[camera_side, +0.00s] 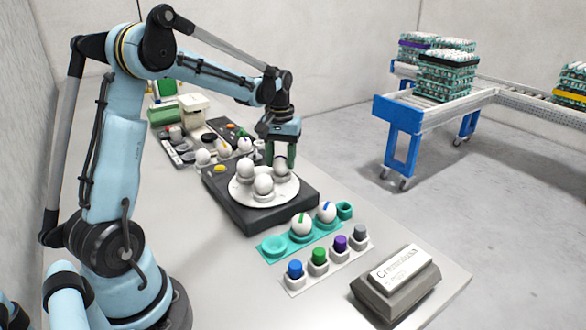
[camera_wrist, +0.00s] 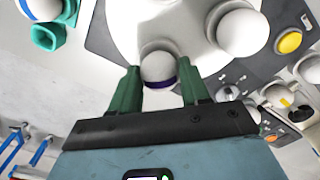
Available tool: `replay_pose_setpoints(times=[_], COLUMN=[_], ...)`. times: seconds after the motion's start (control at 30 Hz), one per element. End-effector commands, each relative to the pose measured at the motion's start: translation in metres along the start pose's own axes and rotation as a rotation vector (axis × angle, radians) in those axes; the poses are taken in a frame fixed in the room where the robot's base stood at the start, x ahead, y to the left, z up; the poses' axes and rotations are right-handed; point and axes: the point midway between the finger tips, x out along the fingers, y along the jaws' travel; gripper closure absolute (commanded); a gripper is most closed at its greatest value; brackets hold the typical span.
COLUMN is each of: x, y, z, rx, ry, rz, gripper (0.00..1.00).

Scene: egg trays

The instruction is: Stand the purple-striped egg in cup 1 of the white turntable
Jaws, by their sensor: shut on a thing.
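The purple-striped egg (camera_wrist: 159,65) is between the two green fingers of my gripper (camera_wrist: 161,86), its dark purple band facing the wrist camera. In the side view my gripper (camera_side: 281,160) points down at the far right rim of the white turntable (camera_side: 281,197), shut on this egg (camera_side: 282,172). The egg is at the turntable, low over or in a rim place. The fingers and egg hide the cup, so I cannot tell whether it is seated. Two plain white eggs stand on the turntable, at its back left (camera_side: 245,167) and front (camera_side: 263,185). No cup number is legible.
A teal tray (camera_side: 275,246) in front holds a green-striped egg (camera_side: 301,224) and a blue-striped egg (camera_side: 326,212). More eggs and devices (camera_side: 202,157) stand behind the turntable base (camera_side: 237,211).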

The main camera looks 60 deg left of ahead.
Motion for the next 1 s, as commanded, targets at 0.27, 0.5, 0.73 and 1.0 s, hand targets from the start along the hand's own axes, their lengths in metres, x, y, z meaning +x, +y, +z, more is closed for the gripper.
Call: replay_pose_setpoints(times=[0.27, 0.5, 0.73, 1.0], x=[0.0031, 0.0035, 0.0035, 0.0034], y=[0.0000, 0.0000, 0.0000, 0.0000], z=[0.0000, 0.0000, 0.0000, 0.0000], rx=[0.000, 0.000, 0.000, 0.000], ry=[0.000, 0.000, 0.000, 0.000], rz=[0.000, 0.000, 0.000, 0.000], gripper=[0.65, 0.65, 0.53, 0.24])
